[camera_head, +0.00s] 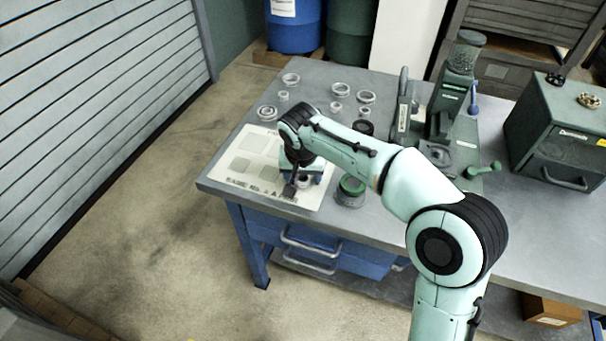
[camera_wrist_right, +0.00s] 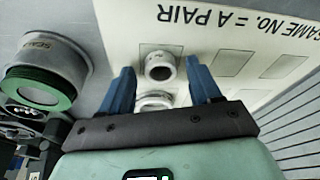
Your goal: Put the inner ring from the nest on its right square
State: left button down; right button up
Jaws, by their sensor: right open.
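My right gripper (camera_head: 303,178) is low over the front right of the white mat (camera_head: 232,177). It also shows in the right wrist view (camera_wrist_right: 160,68), its blue fingers apart. A small metal ring (camera_wrist_right: 160,64) sits on the mat between the fingertips, with gaps to both fingers. A second metal ring (camera_wrist_right: 155,99) is nearer the palm and partly hidden by it. In the head view, a ring (camera_head: 304,182) shows under the gripper. The mat has pale printed squares; some are bare (camera_wrist_right: 236,63). I cannot tell which object is the nest. My left gripper is out of view.
A grey cylinder with a green rim (camera_head: 351,188) stands just right of the mat. Several loose rings (camera_head: 291,79) lie at the back of the table. The green grinder (camera_head: 439,117) and a green cabinet (camera_head: 560,140) stand to the right.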

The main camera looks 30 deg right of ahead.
jog(key=p+v, duration=0.2)
jog(key=v, duration=1)
